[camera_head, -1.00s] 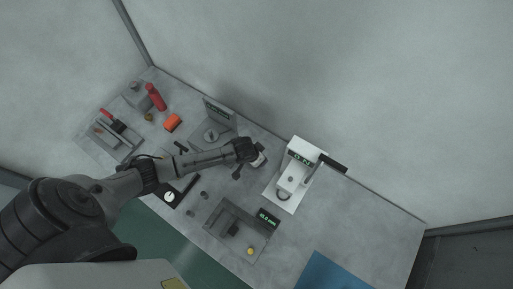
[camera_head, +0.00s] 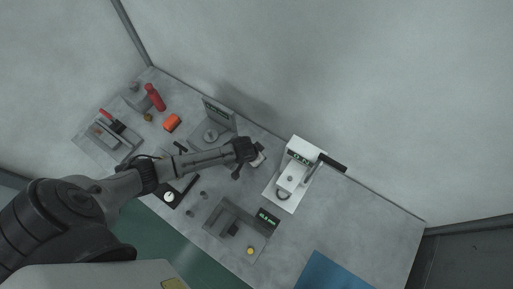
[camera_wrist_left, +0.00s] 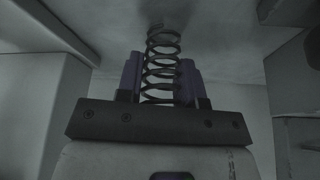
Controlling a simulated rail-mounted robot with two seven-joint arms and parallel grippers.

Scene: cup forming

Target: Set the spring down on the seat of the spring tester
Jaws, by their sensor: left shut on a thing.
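In the left wrist view a dark coil spring (camera_wrist_left: 163,68) stands lengthwise between the fingers of my left gripper (camera_wrist_left: 162,78). The fingers are shut on it and its far coils reach past the fingertips. In the head view my left gripper (camera_head: 258,158) is over the bench, a little left of the spring tester (camera_head: 276,196). The spring is too small to make out there. The tester is white with a lit green display and a dark lever arm. Its seat (camera_head: 284,193) shows under the tester's head, apart from the gripper. My right gripper is not in view.
A grey press-like fixture (camera_head: 212,134) is left of my gripper. A blue mat (camera_head: 328,272) lies front right. The bench right of the tester is clear.

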